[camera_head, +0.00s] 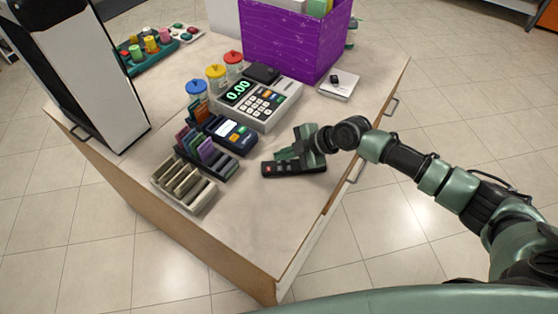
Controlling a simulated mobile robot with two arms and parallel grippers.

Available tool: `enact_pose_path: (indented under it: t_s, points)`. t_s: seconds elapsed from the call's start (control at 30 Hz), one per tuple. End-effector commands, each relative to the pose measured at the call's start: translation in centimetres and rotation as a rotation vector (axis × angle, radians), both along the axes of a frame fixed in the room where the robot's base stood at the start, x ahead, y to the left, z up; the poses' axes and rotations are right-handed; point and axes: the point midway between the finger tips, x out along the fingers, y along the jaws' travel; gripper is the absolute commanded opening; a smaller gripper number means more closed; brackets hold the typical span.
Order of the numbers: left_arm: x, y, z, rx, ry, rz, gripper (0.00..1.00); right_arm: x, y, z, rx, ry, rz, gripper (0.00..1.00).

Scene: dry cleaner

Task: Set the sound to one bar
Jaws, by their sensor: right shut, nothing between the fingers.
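A dark remote-like device (283,169) with a small red mark at its left end lies on the counter (225,228). My right gripper (291,151) is shut and empty, its tips low over or against this device; I cannot tell if they touch. The gripper hides part of the device. No sound bars can be made out on it. A dark card terminal (232,133) with a small lit screen stands left of my gripper; its screen is too small to read. My left gripper is not in view.
A cash register (268,101) showing 0.00 stands behind the terminal. Card racks (183,186) stand at left. Jars with blue, yellow and red lids (216,72), a purple box (292,40) and a white pad (339,86) stand farther back. The counter's front is clear.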

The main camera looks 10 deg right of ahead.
Motion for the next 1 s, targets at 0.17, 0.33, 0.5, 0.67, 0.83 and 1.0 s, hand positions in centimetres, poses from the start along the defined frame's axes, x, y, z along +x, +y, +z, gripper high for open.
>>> enact_pose_path:
  t_s: [0.17,0.33,0.5,0.67,0.83,1.0]
  points:
    - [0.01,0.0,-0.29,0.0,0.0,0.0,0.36,0.0,-0.01,-0.25,0.0,0.0,0.0,0.0]
    - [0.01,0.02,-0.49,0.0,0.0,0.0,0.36,0.0,-0.01,-0.42,0.0,0.0,0.0,0.0]
    - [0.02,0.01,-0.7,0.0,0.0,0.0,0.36,0.0,0.0,-0.61,0.0,0.0,0.0,0.0]
    - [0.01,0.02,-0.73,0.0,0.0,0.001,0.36,-0.01,-0.01,-0.63,0.0,0.0,0.0,0.0]
    - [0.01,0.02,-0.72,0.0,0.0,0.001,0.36,-0.02,-0.01,-0.64,0.0,0.001,0.001,0.0]
    - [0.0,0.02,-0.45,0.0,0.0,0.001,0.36,-0.01,-0.02,-0.22,0.0,0.0,0.0,0.0]
